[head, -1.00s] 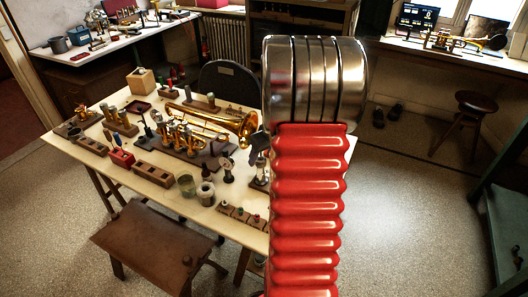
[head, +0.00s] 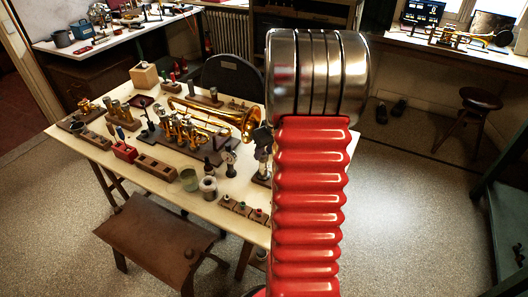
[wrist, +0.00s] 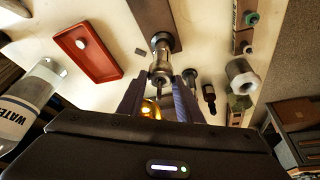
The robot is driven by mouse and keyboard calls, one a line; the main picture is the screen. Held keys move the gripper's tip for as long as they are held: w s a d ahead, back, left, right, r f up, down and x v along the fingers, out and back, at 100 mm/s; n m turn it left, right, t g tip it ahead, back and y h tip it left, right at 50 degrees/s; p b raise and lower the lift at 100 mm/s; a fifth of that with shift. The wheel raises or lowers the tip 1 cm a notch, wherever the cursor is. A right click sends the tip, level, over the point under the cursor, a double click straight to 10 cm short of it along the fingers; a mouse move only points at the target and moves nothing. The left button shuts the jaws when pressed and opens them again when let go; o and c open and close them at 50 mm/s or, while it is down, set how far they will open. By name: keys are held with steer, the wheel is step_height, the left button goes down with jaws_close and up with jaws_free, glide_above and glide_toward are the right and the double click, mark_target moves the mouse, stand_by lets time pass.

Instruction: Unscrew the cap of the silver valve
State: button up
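In the wrist view a silver valve-like piece (wrist: 161,58) with a round collar points towards me from a dark brown block (wrist: 150,15). My gripper (wrist: 159,80) has its two dark fingers on either side of the near end of this piece. The fingers stand apart, and I see no clear contact with the silver. A gold rounded shape (wrist: 151,108) shows between the fingers, lower down. In the head view my own red arm hides part of the table, and I cannot make out the gripper there.
A red tray (wrist: 88,52) with a small white item lies left of the fingers. A water bottle (wrist: 30,100) is at far left. A grey nut-like piece (wrist: 242,76) and a dark small bottle (wrist: 209,97) stand at right. A brass trumpet (head: 235,118) lies on the crowded bench (head: 222,212).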

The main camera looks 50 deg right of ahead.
steer(key=c, duration=0.6)
steer(key=shift+c, duration=0.2)
steer(key=shift+d+n+y, duration=0.1)
steer(key=shift+n+y, duration=0.9)
steer(key=shift+n, duration=1.5)
steer(key=shift+n, duration=0.3)
steer(key=shift+n+y, duration=0.3)
steer(key=shift+n, duration=0.1)
steer(key=shift+d+n+g+y, duration=0.1)
steer(key=shift+n+g+y, duration=0.45)
steer(key=shift+n, duration=1.35)
